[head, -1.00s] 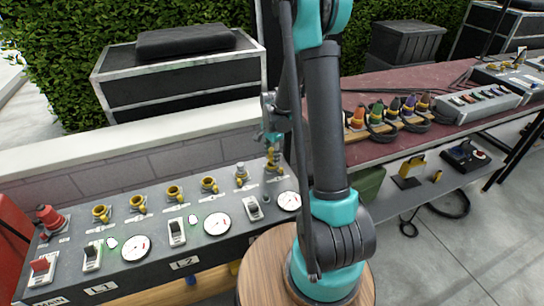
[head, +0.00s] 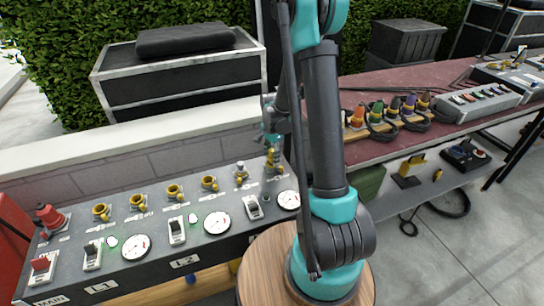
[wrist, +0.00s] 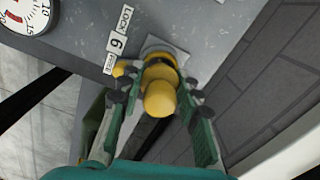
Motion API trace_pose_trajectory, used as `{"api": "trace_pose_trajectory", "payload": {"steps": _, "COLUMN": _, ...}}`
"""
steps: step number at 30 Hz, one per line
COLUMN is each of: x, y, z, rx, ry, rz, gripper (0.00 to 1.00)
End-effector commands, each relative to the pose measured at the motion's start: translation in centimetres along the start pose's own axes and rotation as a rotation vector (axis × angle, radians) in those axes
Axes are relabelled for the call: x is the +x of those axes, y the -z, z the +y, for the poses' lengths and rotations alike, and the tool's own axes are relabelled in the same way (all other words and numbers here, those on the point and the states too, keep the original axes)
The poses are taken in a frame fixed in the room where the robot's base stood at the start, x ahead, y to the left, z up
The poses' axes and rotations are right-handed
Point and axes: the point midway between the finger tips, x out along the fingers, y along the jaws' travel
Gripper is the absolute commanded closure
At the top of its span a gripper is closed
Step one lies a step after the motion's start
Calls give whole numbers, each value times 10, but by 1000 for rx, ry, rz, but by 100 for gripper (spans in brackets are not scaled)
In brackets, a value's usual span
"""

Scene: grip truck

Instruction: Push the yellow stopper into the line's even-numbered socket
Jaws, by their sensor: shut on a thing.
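The yellow stopper (wrist: 160,98) is between the two fingers of my gripper (wrist: 157,86) in the wrist view, and the fingers are shut on it. It stands over a socket on a light square plate (wrist: 165,44) beside a label (wrist: 117,40) reading 6, with LOCK and FREE marks. A dark band and a yellow side tab (wrist: 122,68) show at its base. How deep it sits is hidden by the stopper itself. In the head view my gripper (head: 271,138) is at the right end of the socket row, with yellow (head: 272,160) below it.
Several yellow-ringed sockets (head: 174,192) run left along the grey panel (head: 150,222). Gauges (head: 217,223) and switches (head: 177,230) lie in front. A low brick wall (head: 130,163) stands behind. Coloured connectors (head: 392,108) lie on the red table.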

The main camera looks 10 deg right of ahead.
Motion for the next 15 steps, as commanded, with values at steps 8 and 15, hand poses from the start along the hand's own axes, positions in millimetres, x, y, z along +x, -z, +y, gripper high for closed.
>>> {"api": "trace_pose_trajectory", "payload": {"steps": 8, "x": 4, "y": 0, "z": 0, "rx": 0, "ry": 0, "rz": 0, "gripper": 95}}
{"api": "trace_pose_trajectory", "payload": {"steps": 15, "x": -1, "y": 0, "z": 0, "rx": 0, "ry": 0, "rz": 0, "gripper": 95}}
